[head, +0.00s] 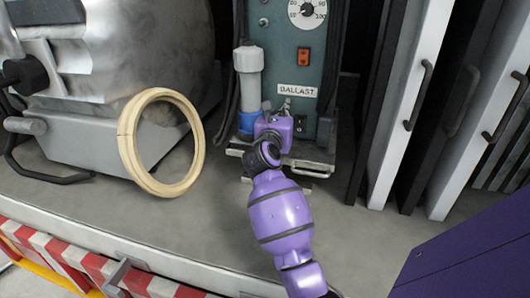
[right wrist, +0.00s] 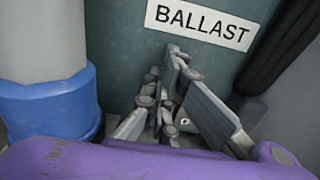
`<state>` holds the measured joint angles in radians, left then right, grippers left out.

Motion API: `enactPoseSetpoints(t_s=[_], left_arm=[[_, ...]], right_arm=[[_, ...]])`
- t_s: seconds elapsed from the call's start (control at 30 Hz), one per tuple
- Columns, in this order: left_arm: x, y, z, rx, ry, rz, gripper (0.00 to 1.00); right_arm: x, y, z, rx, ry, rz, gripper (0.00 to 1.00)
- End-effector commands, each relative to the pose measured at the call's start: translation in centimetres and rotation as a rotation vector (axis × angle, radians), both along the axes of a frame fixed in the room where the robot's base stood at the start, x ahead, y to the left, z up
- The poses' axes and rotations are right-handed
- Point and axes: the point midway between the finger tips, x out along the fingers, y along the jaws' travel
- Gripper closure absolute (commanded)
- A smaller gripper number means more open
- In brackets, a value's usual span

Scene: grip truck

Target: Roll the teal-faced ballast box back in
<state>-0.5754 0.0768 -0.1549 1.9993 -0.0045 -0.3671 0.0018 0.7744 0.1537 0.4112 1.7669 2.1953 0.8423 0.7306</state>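The ballast box (head: 328,65) has a teal face with a dial, an orange switch and a BALLAST label. It stands upright between the grey machine and the tall panels. My right gripper (head: 286,106) is in front of its lower face, just below the label. In the right wrist view the gripper's grey fingers (right wrist: 176,78) come close together at the tips, and I see nothing between them. Whether they touch the teal face (right wrist: 112,28) is unclear. My purple wrist hides the lower part of the face. My left gripper is not in view.
A cream ring (head: 127,150) leans by the grey machine (head: 120,50) at left. A white and blue cylinder (head: 249,75) stands close left of my gripper. White panels with handles (head: 408,110) stand at right. The deck's front edge has red-white striping (head: 75,258).

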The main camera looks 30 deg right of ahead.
Motion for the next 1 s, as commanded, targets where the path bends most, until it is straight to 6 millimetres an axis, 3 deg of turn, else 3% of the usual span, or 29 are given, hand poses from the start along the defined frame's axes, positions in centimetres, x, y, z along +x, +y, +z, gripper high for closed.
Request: enactPoseSetpoints(t_s=[0.4,1.0], left_arm=[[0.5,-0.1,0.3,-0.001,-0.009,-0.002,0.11],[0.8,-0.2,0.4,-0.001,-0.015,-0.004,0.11]], right_arm=[[3.2,-3.6,0.1,-0.001,-0.001,0.001,1.0],[3.7,-4.2,0.1,-0.002,-0.001,0.001,1.0]])
